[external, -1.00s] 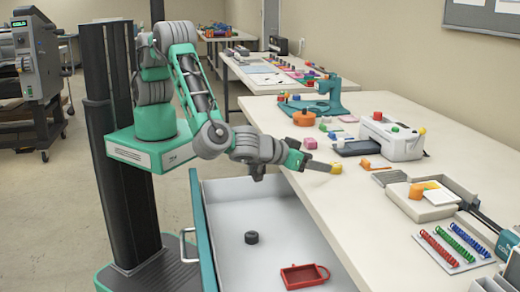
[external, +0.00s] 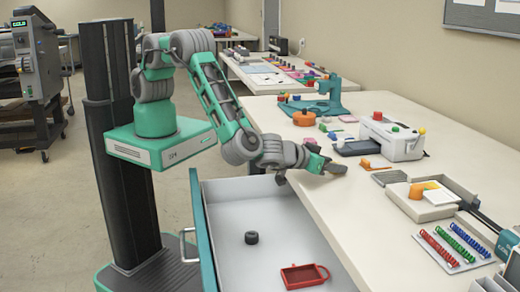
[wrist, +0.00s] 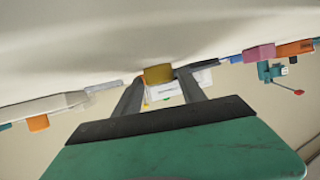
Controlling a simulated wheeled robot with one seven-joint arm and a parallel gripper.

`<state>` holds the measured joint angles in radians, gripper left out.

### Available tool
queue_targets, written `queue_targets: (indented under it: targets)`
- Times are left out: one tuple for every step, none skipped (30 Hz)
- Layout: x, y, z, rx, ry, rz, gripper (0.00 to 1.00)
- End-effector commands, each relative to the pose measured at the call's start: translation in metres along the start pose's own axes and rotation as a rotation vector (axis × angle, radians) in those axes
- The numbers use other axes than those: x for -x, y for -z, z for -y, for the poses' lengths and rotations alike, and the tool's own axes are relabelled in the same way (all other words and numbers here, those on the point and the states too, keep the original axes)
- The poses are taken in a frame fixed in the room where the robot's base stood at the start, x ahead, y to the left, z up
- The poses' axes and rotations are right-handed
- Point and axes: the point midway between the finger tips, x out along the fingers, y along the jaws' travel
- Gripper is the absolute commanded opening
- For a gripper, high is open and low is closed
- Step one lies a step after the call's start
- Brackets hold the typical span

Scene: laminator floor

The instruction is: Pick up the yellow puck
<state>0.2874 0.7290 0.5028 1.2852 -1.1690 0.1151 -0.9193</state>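The yellow puck (wrist: 158,74) shows in the wrist view between the tips of my gripper's two grey fingers (wrist: 159,82). The fingers are spread, one on each side of it, with small or no gaps; I cannot tell whether they touch it. In the external view my gripper (external: 335,169) is low over the near edge of the white table (external: 350,215), pointing right. The puck is hidden behind the fingers there.
A white machine (external: 392,138) with coloured pieces and an orange block (external: 366,163) stand beyond the gripper. A teal device (external: 318,104) is farther back. Below the table edge an open drawer (external: 222,200) holds a black puck (external: 251,238) and a red tray (external: 304,276).

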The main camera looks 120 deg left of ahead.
Motion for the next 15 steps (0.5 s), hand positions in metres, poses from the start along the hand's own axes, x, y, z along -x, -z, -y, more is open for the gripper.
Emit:
queue_targets:
  targets:
    - [0.0001,0.0000,0.0000,0.000,0.000,0.000,0.43]
    - [0.0001,0.0000,0.0000,0.000,0.000,0.000,0.41]
    - [0.0001,0.0001,0.0000,0.000,0.000,0.000,0.37]
    - [0.0001,0.0001,0.0000,0.000,0.000,0.000,0.35]
    - [0.0001,0.0001,0.0000,0.000,0.000,0.000,0.33]
    - [0.0001,0.0001,0.0000,0.000,0.000,0.000,0.29]
    - [0.0001,0.0001,0.0000,0.000,0.000,0.000,0.27]
    - [0.0001,0.0001,0.0000,0.000,0.000,0.000,0.24]
    - [0.0002,0.0001,0.0001,0.000,0.000,0.000,0.21]
    - [0.0002,0.0001,0.0000,0.000,0.000,0.000,0.19]
    - [0.0002,0.0000,0.0000,0.000,0.000,0.000,0.16]
    - [0.0002,0.0000,0.0000,0.000,0.000,0.000,0.13]
    - [0.0002,0.0000,0.0000,0.000,0.000,0.000,0.10]
    - [0.0002,0.0001,0.0000,0.000,0.000,0.000,0.08]
    - [0.0002,0.0001,0.0000,0.000,0.000,0.000,0.05]
